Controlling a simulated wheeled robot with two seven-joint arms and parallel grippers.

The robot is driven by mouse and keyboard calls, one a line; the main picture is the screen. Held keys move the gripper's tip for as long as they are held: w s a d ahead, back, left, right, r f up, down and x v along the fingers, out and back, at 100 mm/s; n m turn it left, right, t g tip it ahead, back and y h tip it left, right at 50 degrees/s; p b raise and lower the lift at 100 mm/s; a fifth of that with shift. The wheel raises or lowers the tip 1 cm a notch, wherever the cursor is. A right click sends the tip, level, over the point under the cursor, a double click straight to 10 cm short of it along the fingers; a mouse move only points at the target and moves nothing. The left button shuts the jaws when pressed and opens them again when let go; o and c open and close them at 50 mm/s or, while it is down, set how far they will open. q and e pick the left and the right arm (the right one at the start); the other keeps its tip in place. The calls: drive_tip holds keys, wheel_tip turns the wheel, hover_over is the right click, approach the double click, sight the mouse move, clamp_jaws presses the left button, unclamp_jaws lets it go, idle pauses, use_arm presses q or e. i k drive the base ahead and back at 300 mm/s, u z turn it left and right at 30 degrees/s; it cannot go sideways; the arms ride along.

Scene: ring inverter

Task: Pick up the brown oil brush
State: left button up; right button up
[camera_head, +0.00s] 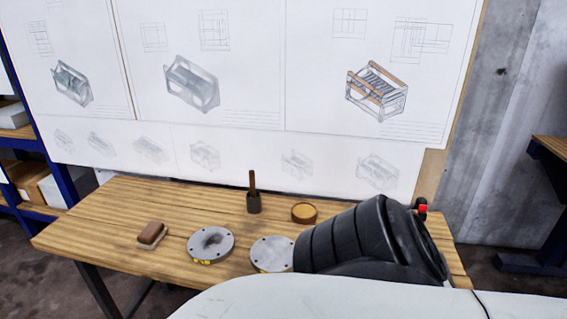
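A brown stick-like handle (252,181) stands upright in a small dark cup (254,204) near the back middle of the wooden table (110,215). It may be the brown oil brush; its lower end is hidden in the cup. A brown block with a paler underside (151,234) lies at the table's front left and also looks like a brush. I cannot tell for sure which is the oil brush. Neither gripper shows in the head view, and nothing is seen touching these things.
Two grey metal discs (211,243) (272,252) lie at the front middle. A shallow round brown dish (304,212) sits right of the cup. A large black ribbed body (365,238) and a white surface cover the front right. A drawing board (220,100) stands behind.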

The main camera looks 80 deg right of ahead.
sight(253, 181)
drive_tip(key=k, duration=0.6)
drive_tip(key=z, duration=0.75)
